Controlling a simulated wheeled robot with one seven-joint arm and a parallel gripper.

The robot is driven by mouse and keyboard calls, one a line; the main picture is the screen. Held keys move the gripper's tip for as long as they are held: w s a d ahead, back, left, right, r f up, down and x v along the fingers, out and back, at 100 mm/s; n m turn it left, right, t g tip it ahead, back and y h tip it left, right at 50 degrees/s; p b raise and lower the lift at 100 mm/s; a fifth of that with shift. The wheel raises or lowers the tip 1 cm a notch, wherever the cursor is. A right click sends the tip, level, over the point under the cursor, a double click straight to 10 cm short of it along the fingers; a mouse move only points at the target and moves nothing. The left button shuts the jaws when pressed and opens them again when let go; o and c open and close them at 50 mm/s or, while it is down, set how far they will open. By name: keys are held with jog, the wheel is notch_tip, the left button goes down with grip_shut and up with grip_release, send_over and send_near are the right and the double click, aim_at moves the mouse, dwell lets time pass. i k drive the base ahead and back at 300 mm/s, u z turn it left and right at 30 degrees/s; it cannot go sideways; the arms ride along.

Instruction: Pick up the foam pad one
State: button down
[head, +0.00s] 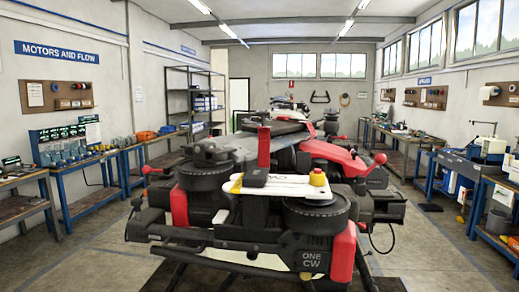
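A large dark spray drone (215,150) with red parts fills the middle of the head view, and its near end carries a plate marked "ONE CW" (311,259). On top of this end lies a small dark block (255,178), beside a white part with a yellow edge (237,185). Red pad-like pieces sit upright at the near end, one on the right (343,252) and one on the left (179,206). A red upright piece (264,147) stands behind the dark block. I cannot tell which of these is foam pad one. My gripper is not in view.
Workbenches with tools and parts line the left wall (75,205) and the right wall (484,180). A dark shelf rack (195,95) stands at the back left. Floor is open on both sides of the drone.

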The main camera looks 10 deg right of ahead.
aim_at(256, 177)
jog(key=u, duration=2.25)
jog(key=i, duration=2)
jog(key=z, duration=2.95)
